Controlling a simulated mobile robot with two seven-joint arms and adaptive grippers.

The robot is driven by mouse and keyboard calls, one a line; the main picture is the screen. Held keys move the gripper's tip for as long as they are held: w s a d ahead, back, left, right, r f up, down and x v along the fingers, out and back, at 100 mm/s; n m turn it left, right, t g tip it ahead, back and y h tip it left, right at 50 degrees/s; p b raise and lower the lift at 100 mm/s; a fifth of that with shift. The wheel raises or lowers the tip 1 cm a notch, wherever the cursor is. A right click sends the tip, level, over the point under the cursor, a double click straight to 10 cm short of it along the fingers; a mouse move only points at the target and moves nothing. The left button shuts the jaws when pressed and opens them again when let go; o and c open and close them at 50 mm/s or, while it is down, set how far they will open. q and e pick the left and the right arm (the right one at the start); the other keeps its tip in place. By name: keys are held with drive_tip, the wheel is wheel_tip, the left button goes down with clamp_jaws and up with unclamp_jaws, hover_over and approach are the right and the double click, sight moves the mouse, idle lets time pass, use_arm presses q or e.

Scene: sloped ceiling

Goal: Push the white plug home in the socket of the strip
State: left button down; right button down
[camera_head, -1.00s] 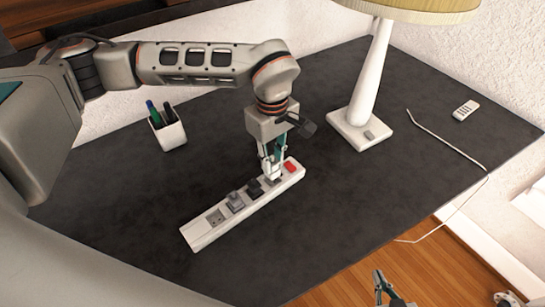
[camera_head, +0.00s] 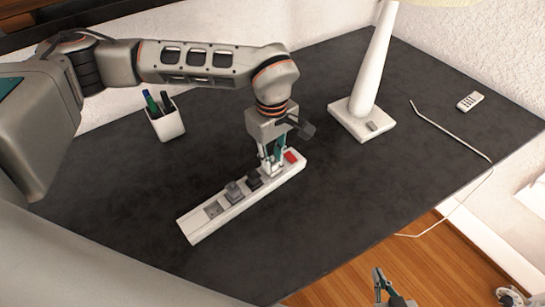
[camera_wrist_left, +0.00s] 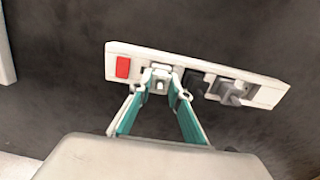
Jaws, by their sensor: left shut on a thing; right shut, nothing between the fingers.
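The white power strip (camera_head: 198,228) lies slantwise on the dark table, with a red switch (camera_head: 291,157) at its far right end. It also shows in the left wrist view (camera_wrist_left: 145,53). My left gripper (camera_head: 270,170) points down at the socket beside the red switch. Its fingers are shut on the white plug (camera_wrist_left: 160,84), seen between the fingertips in the left wrist view. The plug is at that socket; I cannot tell how deep it sits. My right gripper (camera_head: 380,287) is shut and empty at the bottom edge, away from the strip.
A black plug (camera_head: 254,179) and a grey plug (camera_head: 234,192) sit in the neighbouring sockets; the socket (camera_head: 212,209) near the left end is empty. A pen cup (camera_head: 165,122), a white lamp (camera_head: 362,115), a remote (camera_head: 470,101) and a white cable (camera_head: 440,128) surround clear table.

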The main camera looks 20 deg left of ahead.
use_arm(q)
drive_tip(key=shift+f, duration=0.2)
idle(0.7)
drive_tip(key=c, duration=1.8)
unclamp_jaws()
wheel_tip(320, 180, up, 12)
